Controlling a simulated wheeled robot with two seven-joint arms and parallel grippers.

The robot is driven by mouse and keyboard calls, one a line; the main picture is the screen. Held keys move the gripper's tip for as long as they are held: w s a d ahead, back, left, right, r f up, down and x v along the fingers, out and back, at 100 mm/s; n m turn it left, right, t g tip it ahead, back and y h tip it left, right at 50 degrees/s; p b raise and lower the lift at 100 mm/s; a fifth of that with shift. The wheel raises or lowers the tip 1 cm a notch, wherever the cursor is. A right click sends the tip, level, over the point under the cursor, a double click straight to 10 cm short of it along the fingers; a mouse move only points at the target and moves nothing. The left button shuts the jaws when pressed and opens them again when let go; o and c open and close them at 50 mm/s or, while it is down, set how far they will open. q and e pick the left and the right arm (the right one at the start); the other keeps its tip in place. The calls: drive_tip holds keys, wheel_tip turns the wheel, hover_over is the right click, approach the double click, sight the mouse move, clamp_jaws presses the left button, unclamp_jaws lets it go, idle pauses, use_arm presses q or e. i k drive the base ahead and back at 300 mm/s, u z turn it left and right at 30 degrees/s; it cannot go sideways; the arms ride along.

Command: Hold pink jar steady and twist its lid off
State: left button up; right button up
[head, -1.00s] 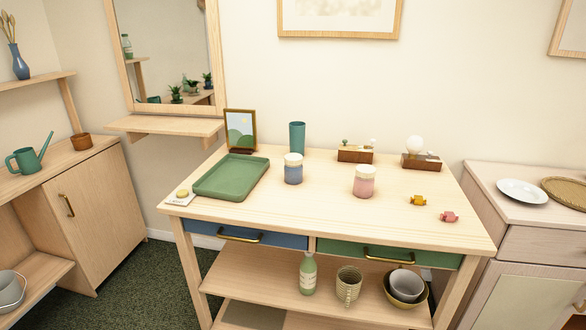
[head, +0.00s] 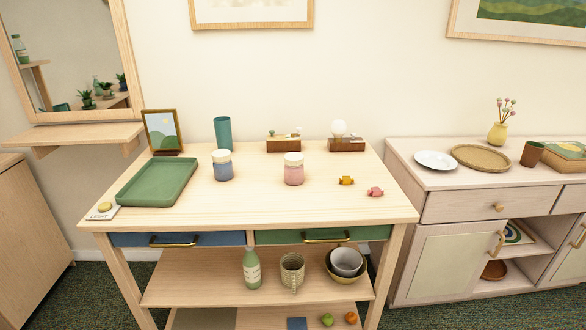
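The pink jar (head: 293,174) stands upright on the wooden table, right of its middle. Its cream lid (head: 293,159) sits on top. A blue jar (head: 223,171) with a similar cream lid (head: 221,156) stands to its left. Neither of my grippers shows in the head view.
The table (head: 260,206) also holds a green tray (head: 158,182), a framed picture, a teal cup (head: 223,132), two wooden blocks with small ornaments at the back, and yellow (head: 346,181) and pink (head: 375,192) candy-shaped pieces at right. The table front before the pink jar is clear.

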sight(293, 175)
drive_tip(key=z, duration=0.25)
drive_tip(key=i, duration=1.35)
drive_tip(key=u, duration=0.25)
